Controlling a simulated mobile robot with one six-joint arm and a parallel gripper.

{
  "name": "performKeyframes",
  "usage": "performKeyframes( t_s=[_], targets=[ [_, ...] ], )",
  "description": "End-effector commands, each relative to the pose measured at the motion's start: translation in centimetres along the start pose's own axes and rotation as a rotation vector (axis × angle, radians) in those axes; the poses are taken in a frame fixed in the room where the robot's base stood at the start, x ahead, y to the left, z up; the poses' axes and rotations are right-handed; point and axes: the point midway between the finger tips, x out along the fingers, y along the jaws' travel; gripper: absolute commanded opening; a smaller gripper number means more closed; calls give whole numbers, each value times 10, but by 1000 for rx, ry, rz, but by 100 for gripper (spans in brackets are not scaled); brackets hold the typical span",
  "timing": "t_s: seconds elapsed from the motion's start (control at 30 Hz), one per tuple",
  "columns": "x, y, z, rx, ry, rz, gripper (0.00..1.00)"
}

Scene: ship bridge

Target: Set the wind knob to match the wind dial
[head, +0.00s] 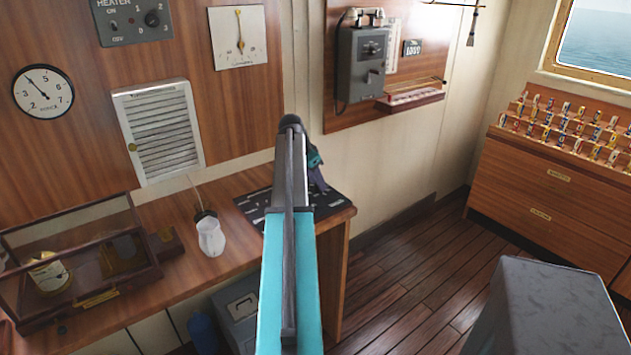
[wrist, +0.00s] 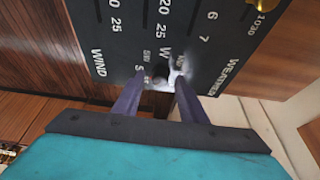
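A round white dial (head: 43,92) with a black rim hangs on the wood wall at the left of the head view; its needle points up and left, between 3 and 5. Its small label is hard to read. The black panel (head: 262,205) lies on the desk's right end, partly hidden by my arm. In the wrist view the panel (wrist: 115,30) carries the words WIND and WEATHER and rows of numbers. My gripper (wrist: 160,78) has its purple fingers apart at the panel, with a small blurred knob (wrist: 162,82) between the tips. I cannot tell whether they grip it.
A square gauge (head: 239,38) and a heater panel (head: 135,20) are on the wall.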

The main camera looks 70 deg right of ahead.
Motion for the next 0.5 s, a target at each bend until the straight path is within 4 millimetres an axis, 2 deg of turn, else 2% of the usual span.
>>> performKeyframes(
  t_s=[0.03, 0.27, 0.5],
  targets=[
    [0, 0, 0, 0, 0, 0, 38],
    [0, 0, 0, -1, 0, 0, 0],
    [-1, 0, 1, -9, 0, -3, 0]
  ],
)
